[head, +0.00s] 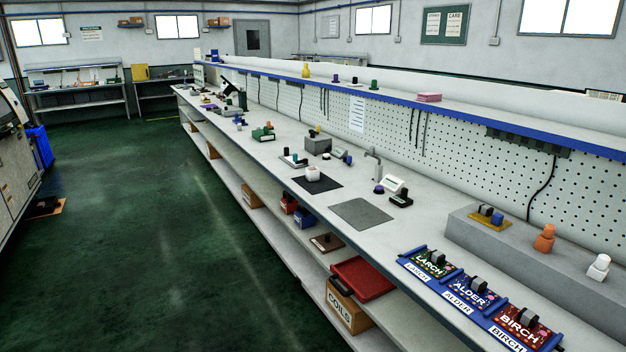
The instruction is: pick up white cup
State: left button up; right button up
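A small white cup (312,173) stands upright on the long grey workbench (345,190) in the head view. It is at the back edge of a black mat (317,184), near the middle of the picture. Small dark-topped items stand just behind it. Whether anything is inside the cup is too small to tell. Neither of my grippers shows in this view.
A grey mat (360,214) lies nearer on the bench. Boards labelled LARCH (431,262), ALDER (470,290) and BIRCH (522,325) sit at the near end. A white bottle (599,267) stands on a raised grey ledge. The green floor (150,240) on the left is clear.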

aim_at(312, 173)
jog(key=i, duration=0.95)
jog(key=i+u, duration=0.15)
jog(key=i, duration=0.15)
